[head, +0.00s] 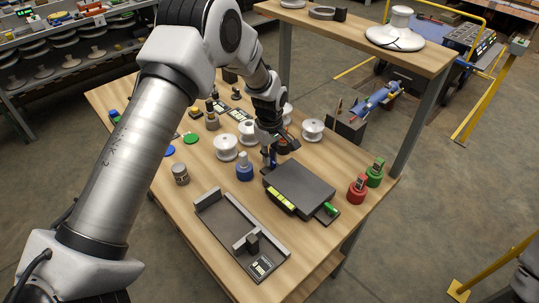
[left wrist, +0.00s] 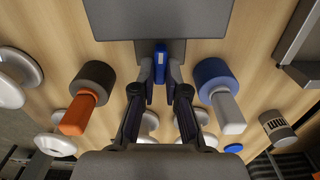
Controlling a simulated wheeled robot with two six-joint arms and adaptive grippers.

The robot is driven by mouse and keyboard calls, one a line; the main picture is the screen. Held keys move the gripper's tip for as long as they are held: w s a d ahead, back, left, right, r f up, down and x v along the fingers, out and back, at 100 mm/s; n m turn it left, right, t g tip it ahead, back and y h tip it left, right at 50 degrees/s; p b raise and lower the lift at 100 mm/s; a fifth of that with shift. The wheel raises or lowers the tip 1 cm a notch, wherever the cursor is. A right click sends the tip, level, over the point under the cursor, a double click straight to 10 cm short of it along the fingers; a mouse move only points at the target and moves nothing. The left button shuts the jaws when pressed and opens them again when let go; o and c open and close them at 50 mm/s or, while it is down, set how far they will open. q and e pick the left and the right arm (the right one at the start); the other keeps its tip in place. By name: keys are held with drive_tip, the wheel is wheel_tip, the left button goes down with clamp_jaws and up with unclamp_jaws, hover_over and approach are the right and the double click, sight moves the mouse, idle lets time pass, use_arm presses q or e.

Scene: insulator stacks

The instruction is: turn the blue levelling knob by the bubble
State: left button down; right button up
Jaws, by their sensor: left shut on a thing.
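The dark levelling plate (head: 303,184) lies on the wooden table, with a yellow vial strip (head: 281,201) along its front left edge and a green knob (head: 330,209) at its near right corner. The blue knob (head: 272,158) is at its far edge; in the left wrist view the blue knob (left wrist: 160,64) sits between my fingertips, beside the edge of the plate (left wrist: 160,20). My left gripper (left wrist: 160,80) is shut on this knob; in the head view the gripper (head: 270,150) partly hides it. The bubble itself is too small to read. My right gripper is not in view.
A blue piece with a grey handle (left wrist: 218,92) and a black piece with an orange handle (left wrist: 86,96) flank my gripper closely. White spools (head: 225,148) stand behind. Red (head: 358,188) and green (head: 375,174) pieces stand right. A grey tray (head: 222,220) lies in front.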

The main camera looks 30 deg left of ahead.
use_arm(q)
drive_tip(key=m+p, duration=0.1)
drive_tip(key=m, duration=0.1)
drive_tip(key=shift+s+f+m, duration=0.1)
drive_tip(key=shift+m, duration=0.3)
drive_tip(key=m, duration=0.2)
drive_tip(key=shift+d+m+p, duration=0.1)
drive_tip(key=shift+m+p, duration=0.25)
drive_tip(key=shift+m, duration=0.05)
drive_tip(key=m, duration=0.6)
drive_tip(key=shift+d+f+p, duration=0.15)
drive_tip(key=shift+p, duration=0.2)
drive_tip(key=c, duration=1.2)
unclamp_jaws()
